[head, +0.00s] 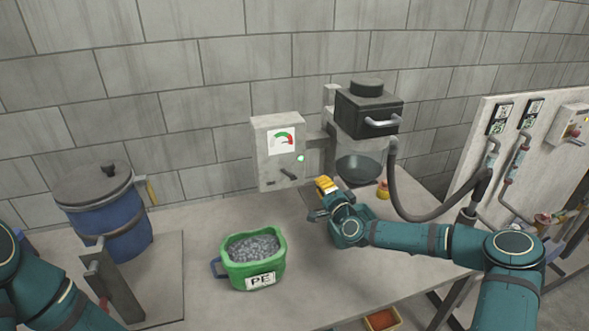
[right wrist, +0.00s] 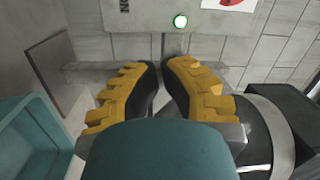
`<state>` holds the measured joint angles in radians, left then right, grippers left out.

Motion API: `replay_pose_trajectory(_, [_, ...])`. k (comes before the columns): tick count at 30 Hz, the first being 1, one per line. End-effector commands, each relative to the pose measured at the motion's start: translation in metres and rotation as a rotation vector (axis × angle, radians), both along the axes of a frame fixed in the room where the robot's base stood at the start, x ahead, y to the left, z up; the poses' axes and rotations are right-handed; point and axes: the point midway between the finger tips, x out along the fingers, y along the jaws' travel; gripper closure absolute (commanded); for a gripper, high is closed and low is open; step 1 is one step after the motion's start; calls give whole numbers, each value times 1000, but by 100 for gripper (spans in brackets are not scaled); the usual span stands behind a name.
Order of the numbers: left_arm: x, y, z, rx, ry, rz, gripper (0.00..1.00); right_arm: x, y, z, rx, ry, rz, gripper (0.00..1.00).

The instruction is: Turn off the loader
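The loader's pale control box (head: 278,150) is on the wall side of the table, with a red-green gauge, a lit green lamp (head: 301,158) and a dark lever (head: 288,174) low on its front. The loader's black hopper head (head: 368,112) stands right of it over a dark bowl. My right gripper (head: 324,186), with yellow fingers, is just below and right of the box. In the right wrist view its fingertips (right wrist: 163,64) are almost together, nothing visible between them, with the lamp (right wrist: 180,21) beyond. My left gripper is out of view; only that arm shows.
A green bucket of grey pellets marked PE (head: 255,262) stands at the front of the table (head: 200,280). A blue lidded drum (head: 112,225) is at the left. A dark hose (head: 398,190) curves right of the loader, near my right arm.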

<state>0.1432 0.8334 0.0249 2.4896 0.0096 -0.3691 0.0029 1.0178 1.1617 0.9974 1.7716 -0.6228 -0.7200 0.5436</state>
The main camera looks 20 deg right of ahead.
Motion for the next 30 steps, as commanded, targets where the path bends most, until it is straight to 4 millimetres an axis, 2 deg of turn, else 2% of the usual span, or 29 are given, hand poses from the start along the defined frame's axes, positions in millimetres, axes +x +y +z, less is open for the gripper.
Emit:
replay_pose_trajectory(8, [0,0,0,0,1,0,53,0,0,0,0,1,1,100])
replay_pose_trajectory(13, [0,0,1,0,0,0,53,10,2,1,0,0,2,100])
replay_pose_trajectory(24, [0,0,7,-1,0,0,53,68,10,4,0,1,0,100])
replay_pose_trajectory(30, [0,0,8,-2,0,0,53,93,13,6,0,0,1,100])
